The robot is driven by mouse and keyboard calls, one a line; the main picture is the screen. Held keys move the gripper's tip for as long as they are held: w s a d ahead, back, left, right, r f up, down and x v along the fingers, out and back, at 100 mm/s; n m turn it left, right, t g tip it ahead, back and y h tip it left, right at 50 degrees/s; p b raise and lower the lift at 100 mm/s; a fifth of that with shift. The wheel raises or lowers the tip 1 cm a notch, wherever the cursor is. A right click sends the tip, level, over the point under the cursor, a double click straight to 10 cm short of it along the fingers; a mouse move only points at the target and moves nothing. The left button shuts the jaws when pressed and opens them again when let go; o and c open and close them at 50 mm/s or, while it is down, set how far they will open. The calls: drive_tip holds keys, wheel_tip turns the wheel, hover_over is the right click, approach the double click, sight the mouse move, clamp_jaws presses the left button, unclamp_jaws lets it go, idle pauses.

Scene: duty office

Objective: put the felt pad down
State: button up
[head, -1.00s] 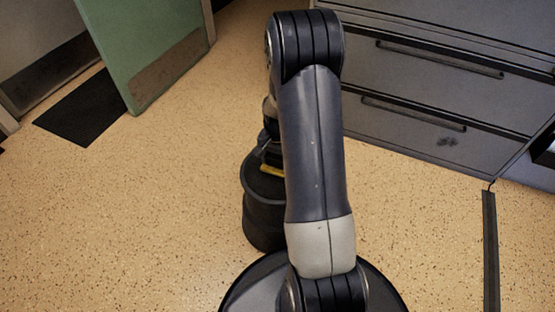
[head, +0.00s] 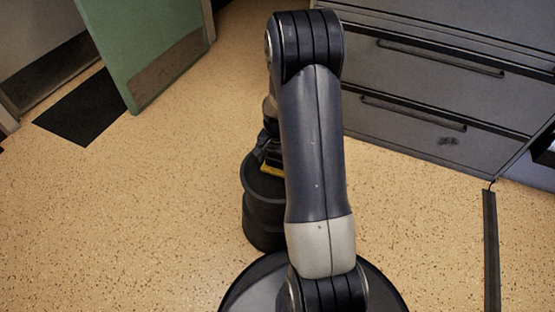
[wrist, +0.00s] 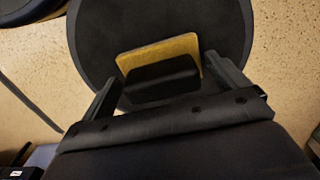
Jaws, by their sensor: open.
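The felt pad (wrist: 160,70) is a mustard-yellow slab with a black block on its near side in the wrist view. It appears to rest on the round black top of a drum-like stand (wrist: 95,35). My gripper (wrist: 163,68) is open, with one finger on each side of the pad and a visible gap at the left; contact at the right finger is unclear. In the head view a yellow strip of the pad (head: 272,170) shows beside my arm, over the black stand (head: 264,222). My arm hides most of my gripper (head: 266,150) there.
A grey drawer cabinet (head: 430,95) stands at the back right. A green door panel (head: 150,50) and a dark floor mat (head: 82,108) are at the back left. A dark strip (head: 490,250) runs along the floor at right. The speckled floor at left is clear.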

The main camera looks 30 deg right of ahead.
sight(277, 157)
wheel_tip(277, 157, up, 11)
drive_tip(key=p, duration=0.4)
drive_tip(key=shift+w+p, duration=0.2)
drive_tip(key=shift+p, duration=0.15)
drive_tip(key=shift+f, duration=0.1)
drive_tip(key=shift+s+f+b, duration=0.2)
drive_tip(key=shift+f+b, duration=1.95)
drive_tip(key=shift+f, duration=3.05)
